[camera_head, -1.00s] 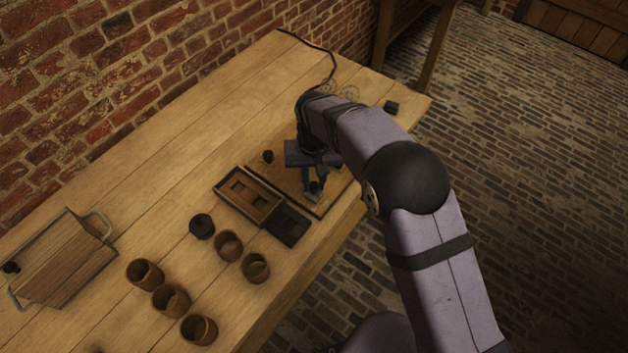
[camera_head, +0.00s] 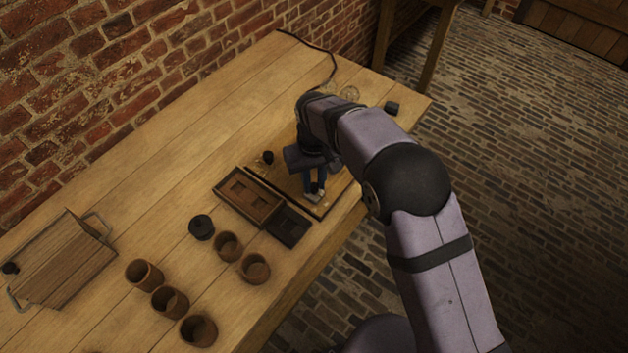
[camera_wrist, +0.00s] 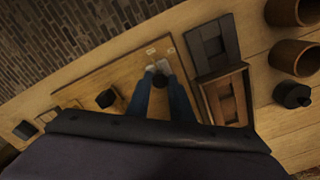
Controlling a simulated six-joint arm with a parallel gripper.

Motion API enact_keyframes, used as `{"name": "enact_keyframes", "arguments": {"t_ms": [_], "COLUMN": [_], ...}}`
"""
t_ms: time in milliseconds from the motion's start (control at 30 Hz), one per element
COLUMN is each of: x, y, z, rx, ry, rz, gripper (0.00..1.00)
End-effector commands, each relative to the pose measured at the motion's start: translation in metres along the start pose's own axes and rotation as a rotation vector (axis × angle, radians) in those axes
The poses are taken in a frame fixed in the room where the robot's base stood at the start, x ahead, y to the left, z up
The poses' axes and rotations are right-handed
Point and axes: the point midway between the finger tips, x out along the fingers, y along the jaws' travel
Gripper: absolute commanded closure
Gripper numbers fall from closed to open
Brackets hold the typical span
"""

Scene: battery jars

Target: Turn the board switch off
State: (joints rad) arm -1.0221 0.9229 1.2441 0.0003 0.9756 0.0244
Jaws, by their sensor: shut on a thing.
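The wooden board (camera_head: 330,203) lies near the table's front edge, partly hidden under my arm; it also shows in the wrist view (camera_wrist: 112,77). The exact lever angle is hard to tell. A second dark knob (camera_head: 267,158) stands on the board's far side.
A brown compartment tray (camera_head: 249,197) and a dark tray (camera_head: 288,226) lie beside the board. Several brown jars (camera_head: 171,301), a black round lid (camera_head: 201,227) and a wooden box with handles (camera_head: 62,262) stand to the left.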

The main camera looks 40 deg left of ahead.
Motion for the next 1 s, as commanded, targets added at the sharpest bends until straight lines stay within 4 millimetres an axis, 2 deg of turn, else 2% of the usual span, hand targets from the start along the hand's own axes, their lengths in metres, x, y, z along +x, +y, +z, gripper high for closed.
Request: {"name": "enact_keyframes", "arguments": {"t_ms": [33,67,100,133,433,567,1000], "x": [-0.001,-0.001,-0.001,-0.001,-0.001,-0.007,-0.062], "y": [0.000,0.000,0.000,0.000,0.000,0.000,0.000], "z": [-0.001,-0.001,-0.001,-0.001,-0.001,-0.001,-0.001], "rx": [-0.002,-0.002,-0.002,-0.001,0.000,0.000,0.000], "ry": [0.004,0.004,0.004,0.004,0.002,0.003,0.006], "rz": [0.001,0.001,0.001,0.001,0.000,0.000,0.000], "gripper": [1.00,0.73,0.63,0.61,0.61,0.61,0.61]}}
